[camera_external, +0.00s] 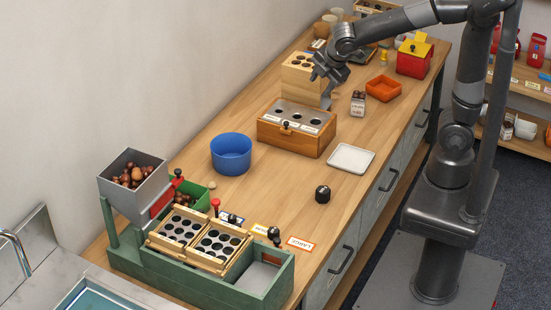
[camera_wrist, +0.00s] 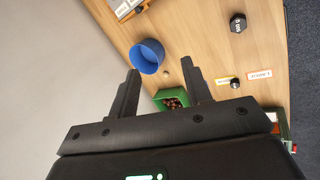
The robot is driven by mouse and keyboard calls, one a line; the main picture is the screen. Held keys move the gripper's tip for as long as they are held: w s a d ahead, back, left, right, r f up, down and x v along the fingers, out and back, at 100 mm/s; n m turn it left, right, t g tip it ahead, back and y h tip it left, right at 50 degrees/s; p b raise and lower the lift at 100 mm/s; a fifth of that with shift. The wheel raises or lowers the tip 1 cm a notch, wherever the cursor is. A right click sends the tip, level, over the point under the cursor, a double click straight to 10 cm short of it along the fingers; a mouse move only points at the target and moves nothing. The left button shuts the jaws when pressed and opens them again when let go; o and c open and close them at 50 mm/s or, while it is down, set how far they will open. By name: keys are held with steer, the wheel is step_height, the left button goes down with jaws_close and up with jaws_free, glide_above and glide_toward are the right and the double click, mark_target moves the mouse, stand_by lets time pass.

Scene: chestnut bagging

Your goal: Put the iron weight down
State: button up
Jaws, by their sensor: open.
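A black iron weight (camera_external: 322,193) stands upright on the bare tabletop, right of the blue bowl and in front of the white tray; the wrist view also shows it (camera_wrist: 238,23). A smaller black weight (camera_external: 274,235) stands by the yellow and orange label cards near the green sorting stand; it also shows in the wrist view (camera_wrist: 235,83). My gripper (camera_external: 318,75) is high over the far part of the table, beside the light wooden block, well away from both weights. Its fingers (camera_wrist: 162,66) are spread with nothing held between them.
The blue bowl (camera_external: 231,153) and the wooden box with holes (camera_external: 297,135) stand mid-table. A white tray (camera_external: 351,159), an orange tray (camera_external: 383,88) and a red box (camera_external: 413,64) lie toward the right edge. A grey hopper (camera_external: 118,195) holds chestnuts. Table around the larger weight is clear.

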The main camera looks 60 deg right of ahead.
steer(key=s+d+r+m+y, duration=0.1)
steer(key=s+d+m, duration=0.4)
steer(key=s+m, duration=0.2)
steer(key=s+d+r+m+t, duration=0.1)
steer(key=s+d+m, duration=0.4)
steer(key=s, duration=0.5)
steer(key=shift+s+d+r+m+y, duration=0.15)
steer(key=shift+m+y, duration=0.25)
steer(key=shift+m, duration=0.8)
steer(key=shift+o, duration=0.2)
steer(key=shift+o, duration=0.8)
